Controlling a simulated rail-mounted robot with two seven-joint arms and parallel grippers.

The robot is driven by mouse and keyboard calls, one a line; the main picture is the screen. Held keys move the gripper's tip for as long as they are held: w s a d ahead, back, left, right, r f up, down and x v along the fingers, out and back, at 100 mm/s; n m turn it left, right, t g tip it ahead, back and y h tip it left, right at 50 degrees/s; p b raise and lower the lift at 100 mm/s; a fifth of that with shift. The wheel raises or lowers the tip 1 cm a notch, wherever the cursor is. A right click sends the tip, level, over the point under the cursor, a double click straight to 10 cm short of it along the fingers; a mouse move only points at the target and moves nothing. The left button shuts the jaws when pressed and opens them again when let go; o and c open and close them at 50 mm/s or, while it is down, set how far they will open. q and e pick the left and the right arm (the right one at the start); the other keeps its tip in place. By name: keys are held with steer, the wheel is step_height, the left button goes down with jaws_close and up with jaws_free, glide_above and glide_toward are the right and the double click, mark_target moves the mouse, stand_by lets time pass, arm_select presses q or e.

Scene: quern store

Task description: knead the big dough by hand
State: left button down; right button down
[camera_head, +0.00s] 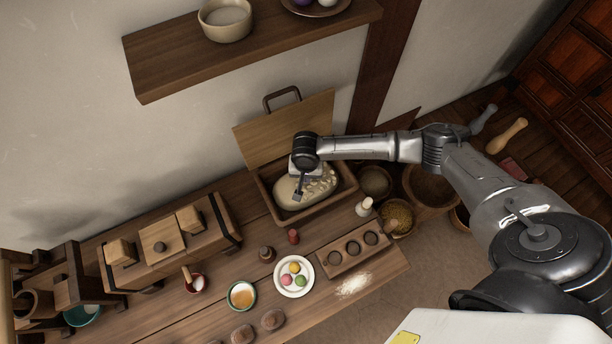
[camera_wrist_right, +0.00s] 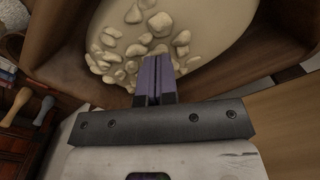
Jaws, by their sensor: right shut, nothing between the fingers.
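The big dough (camera_head: 292,193) is a pale oval mass lying in a wooden trough (camera_head: 262,187) at the back of the bench. Its right part carries several small lumps. My right gripper (camera_head: 298,196) is shut and empty, with its fingertips over the dough. In the right wrist view the dough (camera_wrist_right: 215,35) fills the top, and the lumps lie around the shut purple fingers (camera_wrist_right: 155,72). I cannot tell whether the fingertips touch the dough. The trough's lid (camera_head: 290,130) stands raised behind it with a dark handle. My left gripper is not in view.
A plate of coloured balls (camera_head: 293,290), a small bowl of amber liquid (camera_head: 241,295) and a wooden block with round hollows (camera_head: 335,259) stand in front. Baskets (camera_head: 432,185) stand at right. A shelf (camera_head: 165,65) juts out above.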

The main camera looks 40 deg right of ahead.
steer(key=shift+f, duration=0.1)
stand_by(0.5)
steer(key=shift+f, duration=1.65)
steer(key=shift+r, duration=0.1)
steer(key=shift+r+p, duration=0.5)
steer(key=shift+r, duration=0.05)
steer(key=shift+r+p, duration=0.9)
steer(key=shift+p, duration=0.15)
steer(key=shift+f, duration=0.1)
steer(key=shift+f, duration=0.1)
